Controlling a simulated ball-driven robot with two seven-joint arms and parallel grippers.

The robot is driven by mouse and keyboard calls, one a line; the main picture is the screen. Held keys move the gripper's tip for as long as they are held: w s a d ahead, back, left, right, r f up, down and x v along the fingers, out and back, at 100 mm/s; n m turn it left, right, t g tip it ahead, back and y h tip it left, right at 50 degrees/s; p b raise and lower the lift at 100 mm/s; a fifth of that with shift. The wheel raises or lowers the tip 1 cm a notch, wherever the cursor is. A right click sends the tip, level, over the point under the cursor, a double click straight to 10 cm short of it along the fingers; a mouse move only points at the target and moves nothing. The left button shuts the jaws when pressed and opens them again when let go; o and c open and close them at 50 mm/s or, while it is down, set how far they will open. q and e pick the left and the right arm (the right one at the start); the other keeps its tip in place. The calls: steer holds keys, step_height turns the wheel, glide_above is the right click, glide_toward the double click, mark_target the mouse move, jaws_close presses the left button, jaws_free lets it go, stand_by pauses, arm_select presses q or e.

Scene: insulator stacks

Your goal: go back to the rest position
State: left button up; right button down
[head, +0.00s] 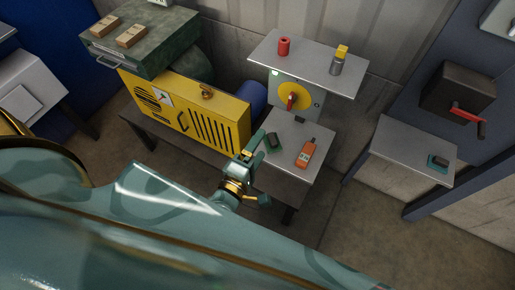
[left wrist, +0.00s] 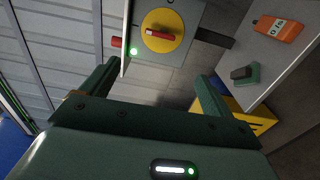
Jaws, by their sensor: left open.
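My left gripper (head: 252,155) is open and empty in the head view, by the left edge of the small grey table (head: 288,172). In the left wrist view its two fingers (left wrist: 155,82) stand apart with nothing between them. Beyond them is a yellow dial with a red handle (left wrist: 160,31), with a lit green lamp beside it. The same yellow dial (head: 293,97) shows in the head view, on a grey box behind the table. My right gripper is not in view.
An orange handheld device (head: 306,153) and a dark object on a green base (head: 272,141) lie on the small table. A shelf (head: 310,65) holds a red cylinder and a yellow-topped item. A yellow cabinet (head: 190,112) stands left. Another table (head: 405,150) stands right.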

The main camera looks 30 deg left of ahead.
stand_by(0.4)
arm_select(q)
steer(key=s+f+m+g+h+b, duration=0.1)
steer(key=s+f+m+g, duration=0.3)
steer(key=f, duration=0.5)
steer(key=s+f+m+g+h+b, duration=0.15)
steer(key=s+f+m, duration=0.35)
steer(key=f, duration=0.5)
steer(key=s+f+m+g+b, duration=0.25)
steer(key=f+m, duration=0.35)
steer(key=f, duration=0.3)
steer(key=s+a+f+m+g+y+b, duration=0.1)
steer(key=s+a+f+m+g+b, duration=0.1)
steer(key=s+f, duration=0.5)
steer(key=s+a+f+m+g+y+b, duration=0.1)
steer(key=s+a+f+m+g+b, duration=0.1)
steer(key=s+f, duration=0.5)
steer(key=s+a+f+m+g+y+b, duration=0.1)
steer(key=s+a+f+g+b, duration=0.3)
steer(key=f, duration=0.7)
steer(key=s+m+g+b, duration=0.1)
steer(key=s+b, duration=0.1)
steer(key=s, duration=0.1)
steer(key=shift+s+f+m+b, duration=0.15)
steer(key=shift+s+m+b, duration=0.15)
steer(key=shift+b, duration=0.05)
steer(key=shift+a, duration=0.15)
